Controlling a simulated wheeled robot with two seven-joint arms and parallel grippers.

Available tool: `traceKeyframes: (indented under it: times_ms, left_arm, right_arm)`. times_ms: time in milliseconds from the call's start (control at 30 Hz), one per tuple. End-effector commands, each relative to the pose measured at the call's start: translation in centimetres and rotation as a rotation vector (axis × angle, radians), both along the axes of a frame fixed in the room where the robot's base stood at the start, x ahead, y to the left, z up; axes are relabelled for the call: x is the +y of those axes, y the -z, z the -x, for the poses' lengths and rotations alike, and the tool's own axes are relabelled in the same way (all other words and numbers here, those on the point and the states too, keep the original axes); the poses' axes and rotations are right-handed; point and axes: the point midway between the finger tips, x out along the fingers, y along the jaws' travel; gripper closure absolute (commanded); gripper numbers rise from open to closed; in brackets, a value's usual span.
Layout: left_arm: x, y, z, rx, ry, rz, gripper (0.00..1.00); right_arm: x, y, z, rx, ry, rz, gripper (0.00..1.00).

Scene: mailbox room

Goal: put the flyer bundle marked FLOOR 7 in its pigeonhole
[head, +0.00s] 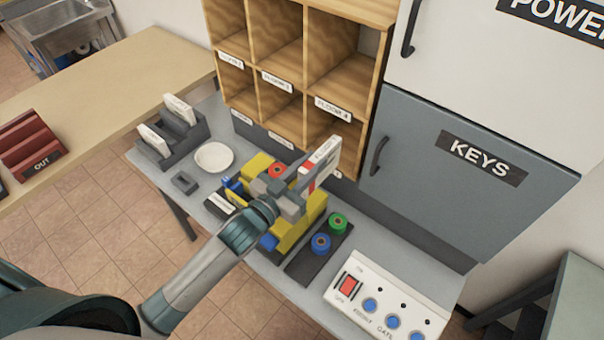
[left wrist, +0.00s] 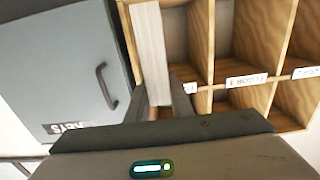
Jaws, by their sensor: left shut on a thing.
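My left gripper (head: 298,186) is shut on a white flyer bundle (head: 322,162) with a red stripe and small print that I cannot read. It holds the bundle upright above the counter, in front of the lower right of the wooden pigeonhole unit (head: 339,18). In the left wrist view the white bundle (left wrist: 150,45) stands between the fingers (left wrist: 163,92), in front of the pigeonholes (left wrist: 235,40). Labels resembling FLOOR 3 and FLOOR 4 show on the shelf edges; the lowest labels are partly hidden by the bundle and arm. My right gripper is out of view.
A grey rack (head: 184,130) holds two white bundles beside a white bowl (head: 214,156). A yellow caddy (head: 296,232) sits under my gripper, with tape rolls (head: 321,243) and a switch panel (head: 385,308) to its right. The grey KEYS cabinet (head: 450,205) adjoins the pigeonholes.

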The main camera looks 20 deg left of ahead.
Motion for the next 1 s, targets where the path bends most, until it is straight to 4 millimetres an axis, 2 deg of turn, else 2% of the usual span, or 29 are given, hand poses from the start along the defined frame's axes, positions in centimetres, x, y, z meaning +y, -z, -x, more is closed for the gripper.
traceKeyframes:
  times_ms: [633, 1000]
  left_arm:
    - [-2.9, 1.1, -7.0, -0.002, 0.0, 0.001, 1.0]
    - [-4.5, 1.6, -10.9, -0.002, 0.0, 0.001, 1.0]
  right_arm:
    - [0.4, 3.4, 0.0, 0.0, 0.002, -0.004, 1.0]
    - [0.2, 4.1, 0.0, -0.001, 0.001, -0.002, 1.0]
